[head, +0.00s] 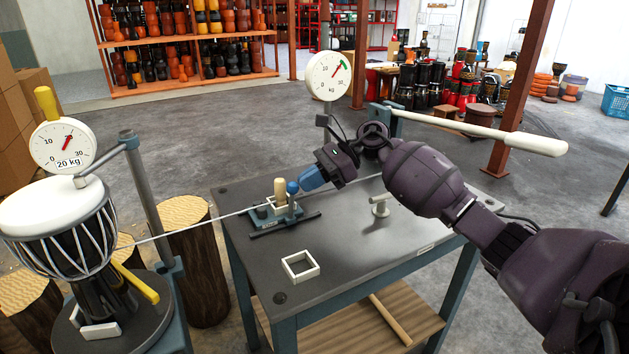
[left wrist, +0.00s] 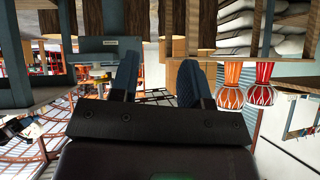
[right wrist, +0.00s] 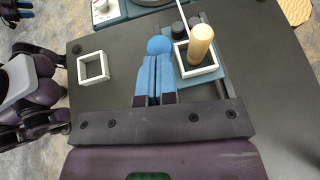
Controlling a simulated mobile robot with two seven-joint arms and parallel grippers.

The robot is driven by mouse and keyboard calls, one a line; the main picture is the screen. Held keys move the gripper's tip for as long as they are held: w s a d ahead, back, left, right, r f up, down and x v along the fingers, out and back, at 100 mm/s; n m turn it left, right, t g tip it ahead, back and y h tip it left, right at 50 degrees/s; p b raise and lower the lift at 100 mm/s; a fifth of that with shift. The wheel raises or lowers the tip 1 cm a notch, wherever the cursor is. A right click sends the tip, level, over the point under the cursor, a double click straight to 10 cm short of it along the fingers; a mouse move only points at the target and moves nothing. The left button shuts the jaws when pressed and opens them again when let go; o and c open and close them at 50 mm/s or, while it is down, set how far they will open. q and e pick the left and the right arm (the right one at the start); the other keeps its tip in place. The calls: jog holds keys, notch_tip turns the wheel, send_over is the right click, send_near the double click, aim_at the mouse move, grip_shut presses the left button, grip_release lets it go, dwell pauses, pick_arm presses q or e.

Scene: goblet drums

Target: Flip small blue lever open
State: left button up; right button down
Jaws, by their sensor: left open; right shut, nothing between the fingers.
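The small blue lever shows as a round blue knob (head: 292,187) on a small blue-grey device (head: 270,222) on the dark table. In the right wrist view the knob (right wrist: 160,45) lies just beyond my fingertips, left of a light wooden peg (right wrist: 201,40) that stands inside a white square frame. The lever's arm below the knob is hidden. My right gripper (head: 301,184) is shut and empty, its blue fingertips touching or very close to the knob. My left gripper (left wrist: 158,72) is open and empty, away from the table; it is not visible in the head view.
A loose white square frame (head: 300,266) lies on the table's near part. A grey post (head: 380,207) stands at its right. A thin cord runs from the device toward the drum (head: 60,235) at left. A long white-handled bar (head: 480,130) reaches over the table's back.

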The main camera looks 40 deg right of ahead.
aim_at(291, 186)
jog(key=shift+w+a+r+g+h, duration=0.15)
jog(key=shift+a+r+h, duration=0.15)
jog(key=shift+a+h, duration=0.25)
jog(key=shift+w+a+r+g+h, duration=0.15)
jog(key=shift+a+r+h, duration=0.2)
jog(key=shift+h, duration=0.3)
jog(key=shift+a+h+p, duration=0.3)
jog(key=shift+a+h, duration=0.25)
jog(key=shift+h, duration=0.05)
pick_arm(q)
jog(key=shift+s+a, duration=0.1)
jog(key=shift+s, duration=0.05)
pick_arm(e)
jog(key=shift+w+a+f, duration=0.1)
jog(key=shift+w+a, duration=0.1)
jog(key=shift+a, duration=0.35)
jog(key=shift+a, duration=0.1)
pick_arm(q)
jog(key=shift+r, duration=0.1)
